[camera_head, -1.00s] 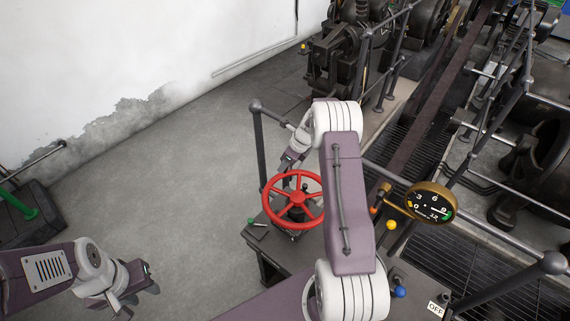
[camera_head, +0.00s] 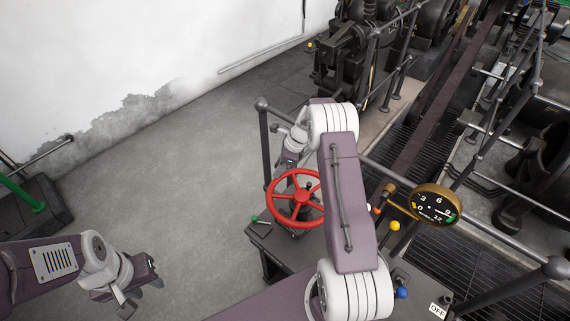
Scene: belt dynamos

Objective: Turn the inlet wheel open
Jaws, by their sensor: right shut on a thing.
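The inlet wheel (camera_head: 299,218) is a red spoked handwheel, standing on a dark shaft above a dark bench near the middle of the view. My right arm reaches over from the bottom. Its gripper (camera_head: 285,169) is at the far left part of the wheel's rim and shut on it; the fingertips are mostly hidden. My left gripper (camera_head: 141,290) is at the lower left, above the floor, open and empty, well apart from the wheel.
A brass-rimmed round gauge (camera_head: 436,205) stands right of my right arm. Yellow (camera_head: 395,226) and blue (camera_head: 401,293) knobs and an OFF label (camera_head: 437,310) are nearby. A dark railing post (camera_head: 264,140) rises behind the wheel. The grey floor (camera_head: 190,180) at left is clear.

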